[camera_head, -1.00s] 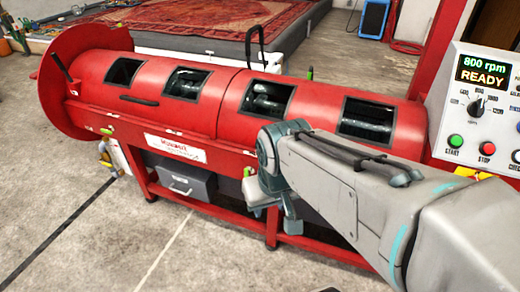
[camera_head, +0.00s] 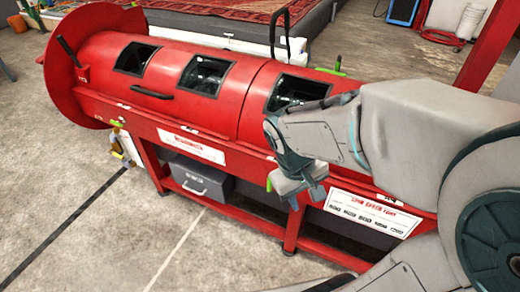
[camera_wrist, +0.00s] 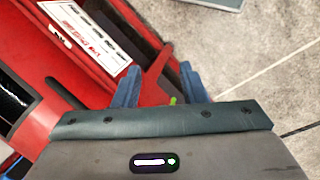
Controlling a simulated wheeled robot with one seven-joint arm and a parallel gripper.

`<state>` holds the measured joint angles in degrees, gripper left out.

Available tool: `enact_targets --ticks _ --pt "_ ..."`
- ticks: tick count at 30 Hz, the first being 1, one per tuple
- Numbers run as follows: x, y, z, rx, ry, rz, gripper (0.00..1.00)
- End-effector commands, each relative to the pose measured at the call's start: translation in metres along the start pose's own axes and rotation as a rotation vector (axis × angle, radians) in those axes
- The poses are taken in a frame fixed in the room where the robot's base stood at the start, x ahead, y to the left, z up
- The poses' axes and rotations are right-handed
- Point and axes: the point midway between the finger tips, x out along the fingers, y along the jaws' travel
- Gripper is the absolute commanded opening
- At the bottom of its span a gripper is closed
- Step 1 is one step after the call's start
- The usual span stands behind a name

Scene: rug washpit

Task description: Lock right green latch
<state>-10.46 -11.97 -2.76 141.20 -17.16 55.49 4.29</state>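The red cylindrical machine (camera_head: 235,105) has small green latches along its front edge. One green latch (camera_head: 269,185) shows as a thin strip just left of my gripper (camera_head: 302,190) in the head view; my gripper hides most of the area around it. In the wrist view, a small green tip (camera_wrist: 173,100) shows between the two blue fingers of my gripper (camera_wrist: 158,80), near the palm edge. The fingers are apart with nothing clearly held; contact with the latch cannot be told. Another green latch (camera_head: 117,124) is at the machine's left front end.
A green piece (camera_head: 338,66) stands behind the drum at the right. A grey toolbox (camera_head: 197,186) sits on the lower frame. A white speed chart (camera_head: 374,213) is on the front right. Concrete floor (camera_head: 120,240) in front is open.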

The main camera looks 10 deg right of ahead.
Motion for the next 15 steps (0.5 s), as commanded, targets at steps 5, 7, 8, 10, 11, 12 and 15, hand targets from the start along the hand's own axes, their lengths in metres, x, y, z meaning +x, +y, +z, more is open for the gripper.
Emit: enact_targets --ticks 5,7,8,10,11,12,15 --pt "0.049 0.001 -0.015 -0.230 -0.190 0.183 0.38" --pt "0.064 0.003 -0.022 -0.319 -0.251 0.263 0.38" --pt "0.070 0.003 -0.026 -0.358 -0.276 0.298 0.38" --pt "0.084 0.004 -0.035 -0.448 -0.332 0.383 0.38" --pt "0.090 0.004 -0.039 -0.487 -0.354 0.420 0.38" --pt "0.097 0.004 -0.045 -0.541 -0.382 0.471 0.38" --pt "0.115 0.001 -0.062 -0.674 -0.443 0.604 0.38"
